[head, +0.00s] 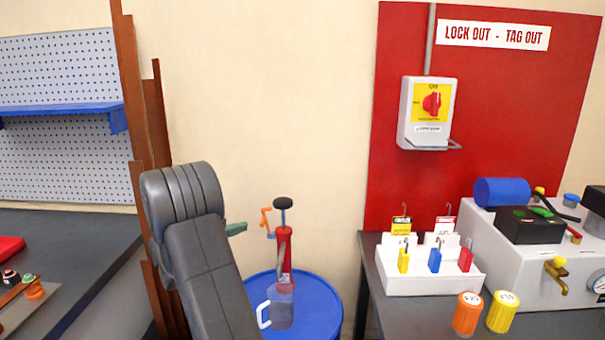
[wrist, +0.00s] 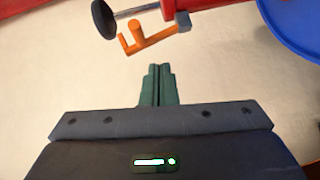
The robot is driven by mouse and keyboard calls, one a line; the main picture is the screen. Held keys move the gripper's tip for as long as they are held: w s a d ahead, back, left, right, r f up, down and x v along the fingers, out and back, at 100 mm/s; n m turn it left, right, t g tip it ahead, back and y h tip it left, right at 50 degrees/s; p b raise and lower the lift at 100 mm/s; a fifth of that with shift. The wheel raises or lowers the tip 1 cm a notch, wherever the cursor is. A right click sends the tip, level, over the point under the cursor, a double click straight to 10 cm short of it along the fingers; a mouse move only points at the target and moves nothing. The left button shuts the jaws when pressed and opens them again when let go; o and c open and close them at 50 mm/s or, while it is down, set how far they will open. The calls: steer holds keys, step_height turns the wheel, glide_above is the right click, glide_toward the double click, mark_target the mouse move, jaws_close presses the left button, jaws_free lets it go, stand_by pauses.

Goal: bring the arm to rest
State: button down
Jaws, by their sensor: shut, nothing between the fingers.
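My gripper (wrist: 158,70) shows in the wrist view with its two dark green fingers together and nothing between them. In the head view only a green bit of it (head: 237,229) shows past my dark grey arm, to the left of a red hand pump. The red pump (head: 285,262), with a black knob and an orange lever, stands upright on a blue drum. In the wrist view the orange lever (wrist: 148,38) is beyond the fingertips, and I see no contact.
A clear jug (head: 281,308) stands on the blue drum (head: 325,300). To the right, a bench carries a white padlock rack (head: 430,284), an orange canister (head: 467,314), a yellow canister (head: 502,312) and a machine (head: 525,275). Brown uprights (head: 130,90) stand left of my arm.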

steer(key=shift+a+f+n+t+h+p, duration=0.25)
steer(key=shift+f+n+t+h+p, duration=0.25)
steer(key=shift+p, duration=0.45)
steer(key=shift+a+f+n+t+h+p, duration=0.2)
steer(key=shift+f+n+t+h+p, duration=0.1)
steer(key=shift+f+n+p, duration=0.55)
steer(key=shift+a+f+n+t+h+p, duration=0.3)
steer(key=shift+f+n+h+p, duration=0.15)
steer(key=shift+p, duration=0.55)
steer(key=shift+d, duration=0.15)
